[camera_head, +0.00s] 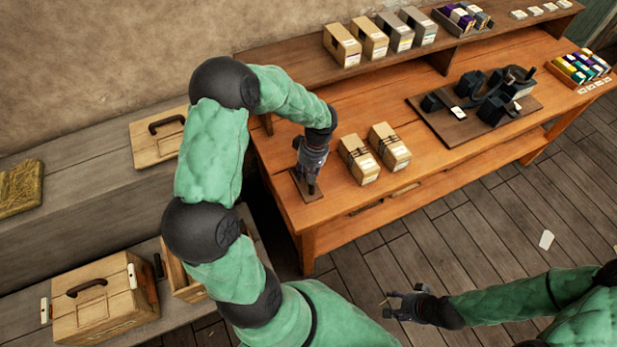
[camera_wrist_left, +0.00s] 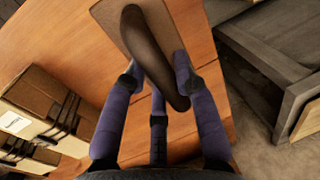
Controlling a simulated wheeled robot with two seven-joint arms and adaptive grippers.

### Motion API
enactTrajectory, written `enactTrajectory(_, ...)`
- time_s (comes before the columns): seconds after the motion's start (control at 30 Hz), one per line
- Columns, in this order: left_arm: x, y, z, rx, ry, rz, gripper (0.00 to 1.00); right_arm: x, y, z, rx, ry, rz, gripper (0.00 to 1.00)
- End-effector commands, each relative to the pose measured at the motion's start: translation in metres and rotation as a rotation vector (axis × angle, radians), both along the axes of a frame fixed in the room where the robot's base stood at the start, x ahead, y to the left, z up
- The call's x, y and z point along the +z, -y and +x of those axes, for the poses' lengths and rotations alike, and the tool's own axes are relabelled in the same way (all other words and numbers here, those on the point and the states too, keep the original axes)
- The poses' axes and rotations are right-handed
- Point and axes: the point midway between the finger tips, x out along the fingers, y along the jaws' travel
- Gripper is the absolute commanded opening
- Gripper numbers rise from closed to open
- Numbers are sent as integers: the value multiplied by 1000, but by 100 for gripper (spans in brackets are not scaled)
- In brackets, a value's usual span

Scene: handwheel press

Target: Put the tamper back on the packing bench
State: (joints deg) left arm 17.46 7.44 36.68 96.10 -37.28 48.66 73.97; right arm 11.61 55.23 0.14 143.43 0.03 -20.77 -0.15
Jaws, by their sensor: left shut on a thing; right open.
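The tamper (camera_wrist_left: 146,45) shows in the left wrist view as a long, dark brown, rounded piece between my finger pads. My left gripper (camera_head: 310,182) is shut on it, low over the left end of the orange wooden packing bench (camera_head: 335,222). A small brown board (camera_head: 297,188) lies on the bench right under the gripper; it also shows behind the tamper in the left wrist view (camera_wrist_left: 108,14). The tamper's lower end is hidden, so I cannot tell whether it touches the board. My right gripper (camera_head: 392,305) is open and empty, out over the floor.
Two tied cartons (camera_head: 358,160) (camera_head: 389,147) stand just right of the left gripper. A dark clamp-like device on a board (camera_head: 458,128) sits further right. A back shelf (camera_head: 375,72) carries several boxes. A grey ledge (camera_head: 85,185) with a wooden case is left. Bare bench lies in front.

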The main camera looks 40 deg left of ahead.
Motion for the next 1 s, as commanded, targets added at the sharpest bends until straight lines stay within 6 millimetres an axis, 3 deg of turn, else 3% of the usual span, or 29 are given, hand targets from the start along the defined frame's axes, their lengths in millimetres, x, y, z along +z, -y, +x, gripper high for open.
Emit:
enactTrajectory(0.37, -22, -6, 16, 0, -1, 0, 0, -3, 0, 0, 0, 0, 0, 52)
enactTrajectory(0.57, -48, -5, 15, -1, -1, 0, 0, -8, 0, 0, 0, 0, 0, 52)
enactTrajectory(0.97, -53, -5, 16, 0, 1, 0, 0, -11, 0, 0, 0, 0, 0, 52)
enactTrajectory(1.0, -53, -5, 15, 0, 0, 0, 31, -12, 0, 0, 0, 0, 0, 52)
